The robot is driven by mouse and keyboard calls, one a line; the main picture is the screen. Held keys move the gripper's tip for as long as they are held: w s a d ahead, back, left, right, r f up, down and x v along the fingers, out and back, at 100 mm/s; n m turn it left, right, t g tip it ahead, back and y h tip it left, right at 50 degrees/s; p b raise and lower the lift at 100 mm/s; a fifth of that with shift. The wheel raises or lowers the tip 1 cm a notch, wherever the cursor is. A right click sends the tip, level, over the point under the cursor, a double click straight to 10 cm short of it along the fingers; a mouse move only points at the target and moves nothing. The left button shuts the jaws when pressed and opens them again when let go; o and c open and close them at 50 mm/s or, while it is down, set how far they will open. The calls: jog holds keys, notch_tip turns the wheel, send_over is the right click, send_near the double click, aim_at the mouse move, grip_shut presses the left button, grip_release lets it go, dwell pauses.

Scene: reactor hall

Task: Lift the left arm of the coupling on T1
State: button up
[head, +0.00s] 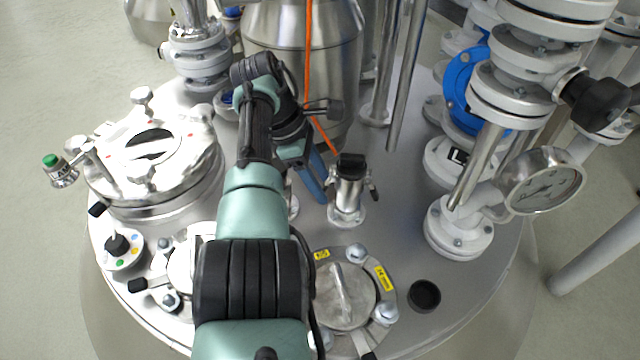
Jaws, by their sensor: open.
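The coupling (350,190) is a short silver upright fitting with a black cap, on a small flange on the steel vessel lid. A dark-tipped lever arm shows on its right side, hanging down. Its left arm is not clearly visible beside my gripper. My gripper (318,190) has blue fingers pointing down, just left of the coupling, with a small gap seen between them and its body. The jaws are open and hold nothing that I can see. My arm hides part of the lid to the left. No T1 label is readable.
A round hatch (150,160) with clamp knobs is at left. A bolted cover (345,295) is in front, near a black cup (424,295). White flanged piping with a gauge (545,181) stands at right. An orange cord (308,60) hangs behind the gripper.

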grip_shut()
dwell(0.3)
jog(key=shift+r+p, duration=0.15)
jog(key=shift+p, duration=0.35)
jog(key=r+y+p, duration=0.1)
jog(key=p, duration=0.2)
jog(key=shift+y+p, duration=0.3)
jog(key=shift+p, duration=0.05)
jog(key=shift+a+r+t+y+p, duration=0.15)
jog(key=shift+r+y+p, duration=0.1)
jog(key=shift+y+p, duration=0.95)
jog(key=shift+a+r+t+y+p, duration=0.15)
jog(key=shift+y+p, duration=0.5)
jog(key=shift+y, duration=1.1)
jog(key=shift+a+r+t+y+p, duration=0.1)
jog(key=shift+r+t+y+p, duration=0.15)
jog(key=shift+y+p, duration=0.95)
jog(key=shift+r+y+b, duration=0.15)
jog(key=shift+y+b, duration=0.2)
jog(key=shift+y, duration=0.1)
